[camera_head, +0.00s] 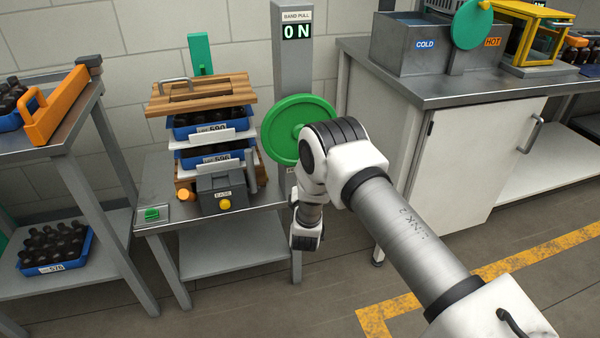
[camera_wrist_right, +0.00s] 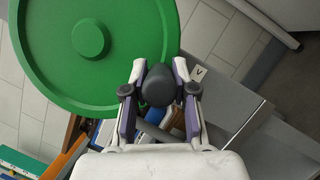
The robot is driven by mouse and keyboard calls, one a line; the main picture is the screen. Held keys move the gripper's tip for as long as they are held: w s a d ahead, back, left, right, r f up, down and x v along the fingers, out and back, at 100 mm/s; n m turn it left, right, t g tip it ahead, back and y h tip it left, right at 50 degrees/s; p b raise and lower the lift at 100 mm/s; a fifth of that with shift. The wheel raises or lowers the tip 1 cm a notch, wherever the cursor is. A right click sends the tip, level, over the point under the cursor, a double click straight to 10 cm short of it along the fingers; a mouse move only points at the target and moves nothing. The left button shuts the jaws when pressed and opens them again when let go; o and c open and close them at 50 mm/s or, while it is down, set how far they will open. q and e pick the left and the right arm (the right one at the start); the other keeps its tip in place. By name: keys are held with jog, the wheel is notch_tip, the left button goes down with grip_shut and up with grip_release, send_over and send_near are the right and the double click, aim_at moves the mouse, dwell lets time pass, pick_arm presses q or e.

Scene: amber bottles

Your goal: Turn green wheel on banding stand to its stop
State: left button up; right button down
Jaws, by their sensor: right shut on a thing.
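The green wheel (camera_head: 286,112) is on the front of the grey post of the banding stand (camera_head: 291,70). Its right part is hidden behind my right arm in the head view. In the right wrist view the green wheel (camera_wrist_right: 60,50) fills the upper left. My right gripper (camera_wrist_right: 160,88) is shut on a dark knob (camera_wrist_right: 158,85) at the wheel's edge, one finger on each side. In the head view I cannot make out its fingers behind my arm. The post's BAND PULL display (camera_head: 297,31) reads 0 N. My left gripper is not in view.
Stacked blue crates (camera_head: 212,122) under a wooden board (camera_head: 200,95) stand left of the wheel. A small grey box with a yellow button (camera_head: 225,204) stands in front. A steel counter (camera_head: 420,90) is at right, a shelf with an orange handle (camera_head: 55,105) at left.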

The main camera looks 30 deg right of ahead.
jog(key=shift+s+d+r+p, duration=0.1)
jog(key=shift+s+d+p, duration=0.1)
jog(key=shift+d, duration=0.4)
jog(key=shift+s+d+r+p, duration=0.1)
jog(key=shift+d+p, duration=0.1)
jog(key=shift+d, duration=0.4)
jog(key=c, duration=0.9)
grip_release()
jog(key=shift+d, duration=0.15)
jog(key=v, duration=1.2)
